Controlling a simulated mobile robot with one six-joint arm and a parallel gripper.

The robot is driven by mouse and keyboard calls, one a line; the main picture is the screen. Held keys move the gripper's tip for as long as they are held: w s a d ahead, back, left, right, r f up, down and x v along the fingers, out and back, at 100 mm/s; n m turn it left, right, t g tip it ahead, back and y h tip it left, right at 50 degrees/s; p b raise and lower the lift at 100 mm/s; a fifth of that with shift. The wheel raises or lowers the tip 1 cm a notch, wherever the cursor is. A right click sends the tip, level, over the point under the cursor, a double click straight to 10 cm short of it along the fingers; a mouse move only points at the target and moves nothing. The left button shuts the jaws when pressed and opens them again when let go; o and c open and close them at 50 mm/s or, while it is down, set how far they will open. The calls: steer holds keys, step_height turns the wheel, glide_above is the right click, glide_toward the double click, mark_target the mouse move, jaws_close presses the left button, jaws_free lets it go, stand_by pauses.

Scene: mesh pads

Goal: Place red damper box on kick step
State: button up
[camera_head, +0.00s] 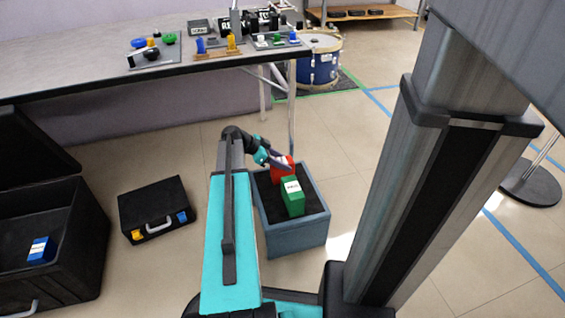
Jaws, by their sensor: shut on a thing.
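The red damper box (284,174) is at my gripper (282,163), over or on the back part of the blue-grey kick step (298,235) with a dark top. My gripper is shut on the red box and partly covers it. Whether the red box touches the step's top cannot be told from this view. A green box (293,197) with a white label stands on the step, just in front of the red box and close to it.
A long table (95,66) with several small parts runs along the back. A black case (155,208) lies on the floor left of the step. An open black trunk (75,245) holds a blue box (41,250). A blue drum (318,66) stands behind.

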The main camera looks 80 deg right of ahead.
steer(key=shift+f, duration=0.15)
steer(key=o, duration=1.2)
steer(key=shift+r, duration=0.2)
steer(key=shift+w+r, duration=0.1)
steer(key=shift+r, duration=0.1)
steer(key=p+v, duration=0.5)
steer(key=v, duration=0.6)
steer(key=shift+w+a+r, duration=0.15)
steer(key=shift+w+r, duration=0.1)
